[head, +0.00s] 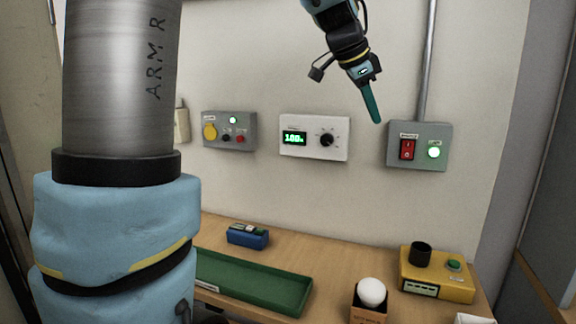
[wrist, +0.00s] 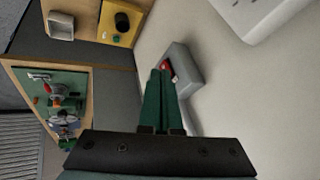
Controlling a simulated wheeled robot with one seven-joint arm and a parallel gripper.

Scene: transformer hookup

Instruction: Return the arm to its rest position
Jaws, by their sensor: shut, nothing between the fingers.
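My gripper (head: 371,103) hangs at the upper right in the head view, its green fingers together and pointing down. It is empty. In the wrist view the shut fingers (wrist: 158,95) reach up the middle of the picture. They overlap the grey switch box there and partly cover it. In the head view the grey switch box (head: 396,157) is on the wall below and right of the fingertips, with a red rocker switch (head: 407,149) and a lit green lamp (head: 434,152). Whether the fingers touch the box cannot be told.
A white panel (head: 314,149) with a lit green display and a grey box (head: 219,140) with a yellow knob are on the wall. On the bench are a green tray (head: 255,285), a blue device (head: 248,237), a white bulb (head: 372,291) and a yellow box (head: 440,284).

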